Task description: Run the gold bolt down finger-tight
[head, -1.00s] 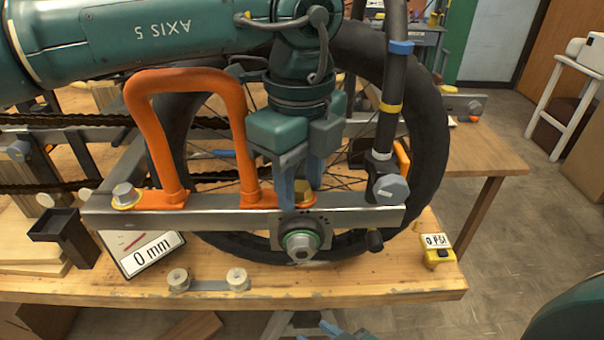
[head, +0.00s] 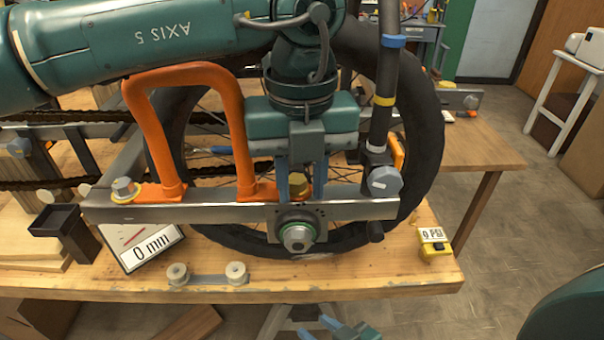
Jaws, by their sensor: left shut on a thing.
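The gold bolt (head: 299,182) stands upright on the orange guard's (head: 240,130) right foot, on the silver frame rail (head: 225,211). My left gripper (head: 301,187) points down at it from above, and its two blue fingers are closed on either side of the bolt head. The bolt's shank is hidden. My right gripper (head: 326,331) is at the bottom edge, below the bench front, with its blue fingers apart and empty; it is partly cut off.
A silver bolt (head: 123,188) sits on the guard's left foot. The wheel (head: 432,150) stands behind the rail. A "0 mm" display (head: 152,248), a dark holder (head: 62,227) and a yellow "0 PSI" gauge (head: 434,243) are on the bench (head: 350,282). The bench's front right is clear.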

